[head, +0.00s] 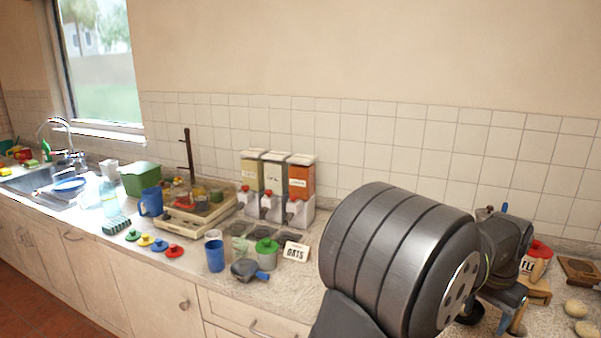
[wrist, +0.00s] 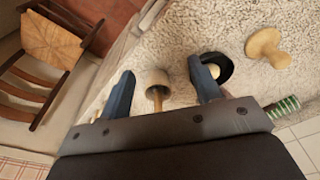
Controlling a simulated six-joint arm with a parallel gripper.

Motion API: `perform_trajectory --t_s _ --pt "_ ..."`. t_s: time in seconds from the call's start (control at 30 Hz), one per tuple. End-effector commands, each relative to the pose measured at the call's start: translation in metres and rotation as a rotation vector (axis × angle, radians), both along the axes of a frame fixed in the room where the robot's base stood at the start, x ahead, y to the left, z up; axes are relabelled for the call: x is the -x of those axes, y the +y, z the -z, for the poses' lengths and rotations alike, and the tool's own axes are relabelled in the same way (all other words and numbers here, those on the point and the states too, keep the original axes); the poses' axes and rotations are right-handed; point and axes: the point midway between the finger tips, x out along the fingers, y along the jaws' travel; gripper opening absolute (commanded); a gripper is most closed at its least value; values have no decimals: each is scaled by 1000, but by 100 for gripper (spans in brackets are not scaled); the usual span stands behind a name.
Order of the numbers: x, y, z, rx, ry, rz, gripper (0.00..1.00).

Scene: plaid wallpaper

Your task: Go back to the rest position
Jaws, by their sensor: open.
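My gripper (wrist: 163,80) is open in the wrist view, its two blue fingers spread apart above the speckled counter. A black round dish (wrist: 222,60) with a pale ball-like thing lies behind the right finger. In the head view my dark arm fills the lower right, and my gripper (head: 514,312) is low at the right, partly hidden by the arm.
A wooden knob-shaped piece (wrist: 265,45) stands at the upper right. Three dispensers (head: 273,185), a blue cup (head: 215,256), a black scoop-like thing (head: 243,270) and an OATS card (head: 295,251) stand left of my arm. Pale round things (head: 576,308) lie at the far right. A wooden chair (wrist: 60,45) stands off the counter.

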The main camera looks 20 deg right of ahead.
Motion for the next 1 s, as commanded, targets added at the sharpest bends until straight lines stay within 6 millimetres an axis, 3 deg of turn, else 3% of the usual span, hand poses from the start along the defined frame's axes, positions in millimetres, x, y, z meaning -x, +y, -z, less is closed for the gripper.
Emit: perform_trajectory --t_s 0.2,0.8,1.0 --pt "23 31 4 0 0 2 58" --pt "-86 23 68 -2 1 -4 58" --pt "-97 23 89 -1 1 0 58"
